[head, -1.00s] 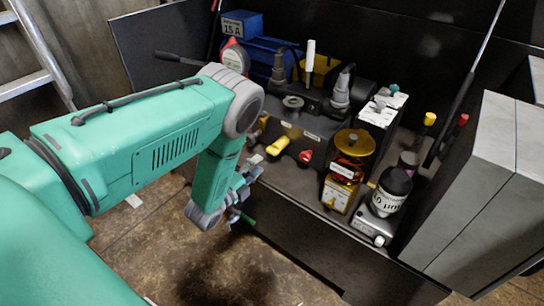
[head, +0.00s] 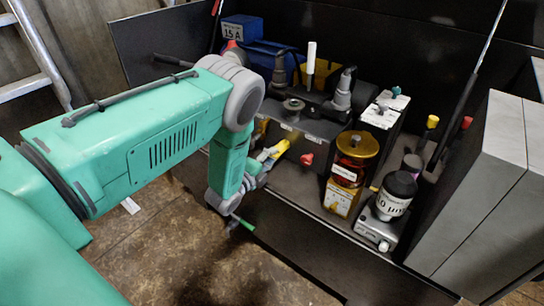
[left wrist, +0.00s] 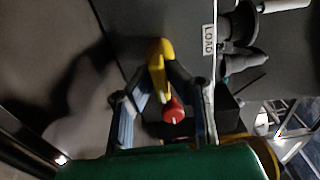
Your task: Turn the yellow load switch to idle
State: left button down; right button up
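The yellow load switch (head: 279,148) is a short yellow handle on the front of the dark control box, left of a red knob (head: 306,159). My left gripper (head: 265,158) is at the handle's near end. In the left wrist view the yellow load switch (left wrist: 160,50) reaches between the two fingertips of my left gripper (left wrist: 158,75). The tips are close on both sides of it; whether they press on it I cannot tell. The "LOAD" label (left wrist: 209,39) is right of the handle. My right gripper is not in view.
An amber cylinder (head: 355,155) and a black-topped bottle (head: 395,194) stand right of the control box (head: 325,133). A grey cabinet (head: 478,190) is at the far right. A metal ladder (head: 35,60) stands at the left. Bare floor lies in front of the bench.

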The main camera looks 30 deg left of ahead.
pick_arm(q)
jog(key=shift+f+n, duration=0.1)
jog(key=shift+n, duration=0.2)
jog(key=n+p, duration=0.2)
jog(key=n, duration=0.2)
jog(key=shift+s, duration=0.1)
jog(key=n+p, duration=0.1)
jog(key=n, duration=0.4)
jog(key=shift+f+n, duration=0.1)
jog(key=shift+n, duration=0.3)
jog(key=n+p, duration=0.1)
jog(key=n, duration=0.3)
jog(key=shift+s+f+n, duration=0.1)
jog(key=shift+f+n, duration=0.05)
jog(key=shift+n, duration=1.65)
jog(key=c, duration=1.6)
grip_release()
